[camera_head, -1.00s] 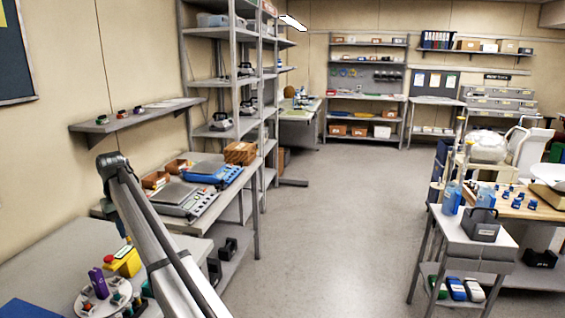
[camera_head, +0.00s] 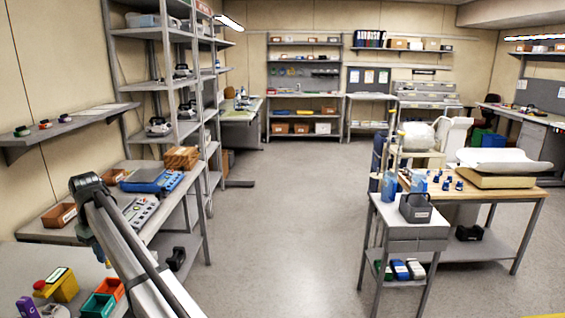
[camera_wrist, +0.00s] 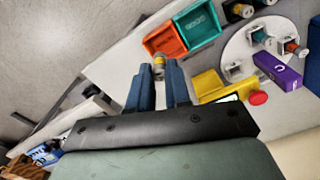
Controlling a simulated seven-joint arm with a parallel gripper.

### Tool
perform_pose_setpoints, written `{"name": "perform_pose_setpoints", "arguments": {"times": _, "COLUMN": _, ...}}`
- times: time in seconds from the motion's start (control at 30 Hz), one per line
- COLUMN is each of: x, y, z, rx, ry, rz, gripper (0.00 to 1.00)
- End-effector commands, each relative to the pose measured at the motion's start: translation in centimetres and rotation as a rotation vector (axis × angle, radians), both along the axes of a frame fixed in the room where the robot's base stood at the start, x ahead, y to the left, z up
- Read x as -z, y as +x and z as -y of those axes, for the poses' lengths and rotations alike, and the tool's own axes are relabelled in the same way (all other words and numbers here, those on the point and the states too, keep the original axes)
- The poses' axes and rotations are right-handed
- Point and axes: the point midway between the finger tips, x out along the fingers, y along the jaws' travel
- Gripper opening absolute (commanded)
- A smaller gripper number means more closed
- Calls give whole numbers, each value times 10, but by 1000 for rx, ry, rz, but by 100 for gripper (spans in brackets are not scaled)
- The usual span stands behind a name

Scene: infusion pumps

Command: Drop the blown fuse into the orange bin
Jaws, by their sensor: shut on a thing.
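My gripper (camera_wrist: 158,76) is shut on a small fuse (camera_wrist: 158,66) with a metal cap and a yellowish body, held between the blue fingertips in the wrist view. The orange bin (camera_wrist: 164,41) lies just beyond the fingertips in that view; the fuse appears close to its near edge, its height above the table unclear. The orange bin also shows at the lower left of the head view (camera_head: 112,287), beside my arm.
A teal bin (camera_wrist: 198,23) adjoins the orange bin. A yellow box with a red button (camera_wrist: 213,88), a purple block (camera_wrist: 278,71) and a round white plate (camera_wrist: 241,52) with several small parts stand to the right. A side cart (camera_head: 408,228) stands across the open floor.

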Motion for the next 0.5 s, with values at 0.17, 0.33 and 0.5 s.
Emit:
{"name": "perform_pose_setpoints", "arguments": {"times": 0.17, "x": 20, "y": 0, "z": 0, "rx": 0, "ry": -1, "rz": 0, "gripper": 1}}
{"name": "perform_pose_setpoints", "arguments": {"times": 0.33, "x": 29, "y": 0, "z": 0, "rx": 0, "ry": 0, "rz": 0, "gripper": 1}}
{"name": "perform_pose_setpoints", "arguments": {"times": 0.5, "x": 30, "y": 0, "z": 0, "rx": 1, "ry": 1, "rz": 0, "gripper": 1}}
